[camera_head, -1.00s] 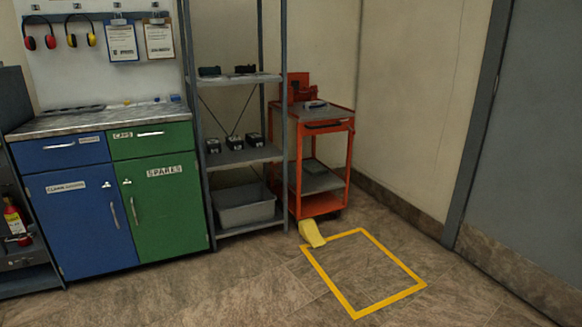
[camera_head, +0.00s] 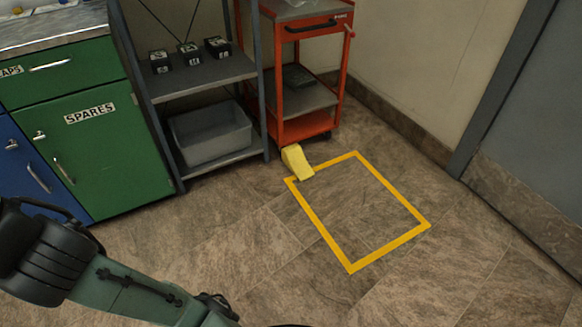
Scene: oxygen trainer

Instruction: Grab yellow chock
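The yellow chock (camera_head: 296,162) is a small wedge on the floor. It lies at the front of the orange cart, by the upper left corner of the yellow floor outline (camera_head: 322,232). My arm comes in from the lower left of the picture, well apart from the chock. My gripper is out of the picture, below the bottom edge.
The orange tool cart (camera_head: 300,130) stands behind the chock. A grey metal shelf (camera_head: 215,77) with a grey bin (camera_head: 212,135) is to its left, beside a green cabinet (camera_head: 95,155). A grey door (camera_head: 545,110) is at right. The floor in front is clear.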

